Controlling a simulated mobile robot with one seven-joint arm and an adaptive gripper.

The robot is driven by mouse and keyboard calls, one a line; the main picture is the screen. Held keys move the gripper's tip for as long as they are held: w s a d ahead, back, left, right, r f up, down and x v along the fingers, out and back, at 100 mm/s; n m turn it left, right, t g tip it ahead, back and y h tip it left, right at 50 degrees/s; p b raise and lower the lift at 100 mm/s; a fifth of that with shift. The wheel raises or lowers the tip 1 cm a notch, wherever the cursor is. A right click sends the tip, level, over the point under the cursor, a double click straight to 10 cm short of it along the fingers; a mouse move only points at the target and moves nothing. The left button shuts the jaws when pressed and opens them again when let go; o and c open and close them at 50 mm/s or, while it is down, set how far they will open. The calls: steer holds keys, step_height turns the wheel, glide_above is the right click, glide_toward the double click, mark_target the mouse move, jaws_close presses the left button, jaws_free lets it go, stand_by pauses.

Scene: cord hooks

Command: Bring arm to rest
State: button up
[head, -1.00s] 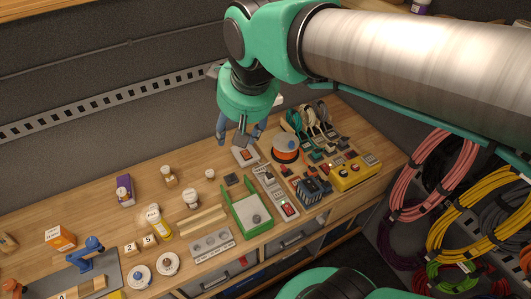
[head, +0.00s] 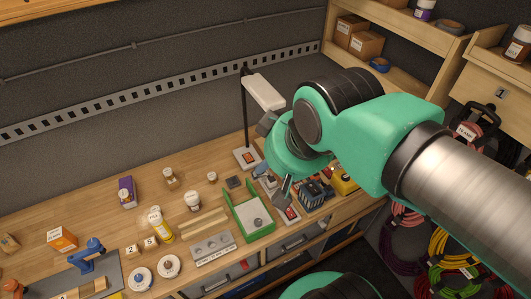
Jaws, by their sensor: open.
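My gripper (head: 276,182) hangs below the green wrist in the head view, over the right part of the wooden workbench (head: 110,196). It is open, and I see nothing held in it. It is partly hidden by the wrist. It is above and to the right of the green tray (head: 238,217) in the picture. My arm reaches in from the right and covers the right end of the bench.
A lamp (head: 263,91) on a black post stands just left of my wrist. Small boxes, bottles and tools cover the bench. Coloured cords (head: 440,233) hang at right. Shelves with boxes (head: 364,43) are at the upper right.

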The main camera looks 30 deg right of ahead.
step_height(320, 180, down, 18)
steer(key=b, duration=1.8)
